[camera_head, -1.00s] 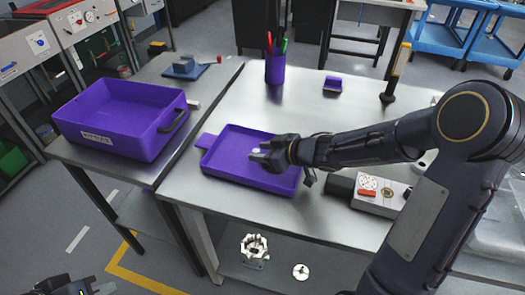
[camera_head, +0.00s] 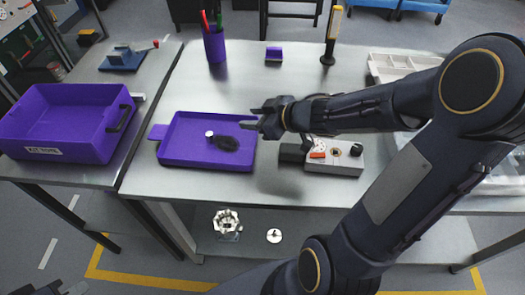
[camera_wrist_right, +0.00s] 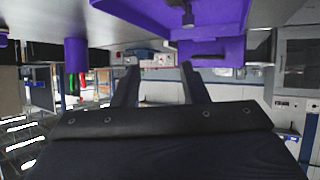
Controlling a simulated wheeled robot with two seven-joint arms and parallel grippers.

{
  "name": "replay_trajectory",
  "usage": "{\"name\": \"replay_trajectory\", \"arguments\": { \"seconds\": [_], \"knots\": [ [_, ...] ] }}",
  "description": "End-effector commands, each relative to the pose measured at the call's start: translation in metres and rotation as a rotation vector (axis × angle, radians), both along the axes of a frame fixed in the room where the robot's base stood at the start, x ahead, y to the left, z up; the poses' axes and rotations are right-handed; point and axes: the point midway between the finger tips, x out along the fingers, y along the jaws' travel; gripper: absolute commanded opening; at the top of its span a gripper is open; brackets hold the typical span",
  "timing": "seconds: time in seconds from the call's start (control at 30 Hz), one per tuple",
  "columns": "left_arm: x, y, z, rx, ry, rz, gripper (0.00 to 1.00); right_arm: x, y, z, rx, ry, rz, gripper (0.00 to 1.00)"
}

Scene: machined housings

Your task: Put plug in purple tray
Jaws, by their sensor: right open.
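The purple tray (camera_head: 180,160) lies flat on the metal table, and its floor also shows at the top of the right wrist view (camera_wrist_right: 130,10). A small pale round piece, which looks like the plug (camera_head: 210,133), rests inside the tray. A dark patch lies beside it; I cannot tell whether it is shadow or part of it. My right gripper (camera_head: 250,118) is open and empty, above the tray's right edge and apart from the plug. In the wrist view the two fingers (camera_wrist_right: 158,75) stand apart. My left gripper (camera_head: 68,288) is partly cut off at the lower left corner.
A deep purple bin (camera_head: 112,140) stands on the left bench. A control box (camera_head: 345,165) sits right of the tray. A pen cup (camera_head: 214,46) and small purple block (camera_head: 274,54) stand behind. A metal housing (camera_head: 226,222) and pale disc (camera_head: 274,236) are on the lower shelf.

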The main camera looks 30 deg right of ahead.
Motion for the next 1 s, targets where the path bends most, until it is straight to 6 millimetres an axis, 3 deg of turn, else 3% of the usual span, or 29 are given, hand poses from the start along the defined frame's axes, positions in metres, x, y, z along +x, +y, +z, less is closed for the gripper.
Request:
{"name": "replay_trajectory", "arguments": {
  "seconds": [0.07,0.13,0.2,0.27,0.4,0.5,0.6,0.73,1.0],
  "knots": [
    [0.000,0.000,0.000,0.000,0.000,0.000,0.00,-0.001,-0.022,0.025,-0.049,-0.029,-0.176,0.40],
    [0.000,0.000,0.000,0.000,0.000,0.000,0.00,-0.016,-0.044,0.041,-0.073,-0.008,-0.353,0.40],
    [0.000,0.000,0.000,0.000,0.000,0.000,0.00,-0.043,-0.057,0.048,-0.062,0.066,-0.507,0.40],
    [0.000,0.000,0.000,0.000,0.000,0.000,0.00,-0.073,-0.058,0.045,-0.025,0.161,-0.597,0.40],
    [0.000,0.000,0.000,0.000,0.000,0.000,0.00,-0.142,-0.023,0.029,0.115,0.416,-0.636,0.40],
    [0.000,0.000,0.000,0.000,0.000,0.000,0.00,-0.180,0.013,0.022,0.208,0.560,-0.566,0.40],
    [0.000,0.000,0.000,0.000,0.000,0.000,0.00,-0.204,0.039,0.020,0.270,0.647,-0.491,0.40],
    [0.000,0.000,0.000,0.000,0.000,0.000,0.00,-0.217,0.053,0.020,0.302,0.692,-0.445,0.40],
    [0.000,0.000,0.000,0.000,0.000,0.000,0.00,-0.217,0.053,0.020,0.304,0.696,-0.444,0.40]
  ]
}}
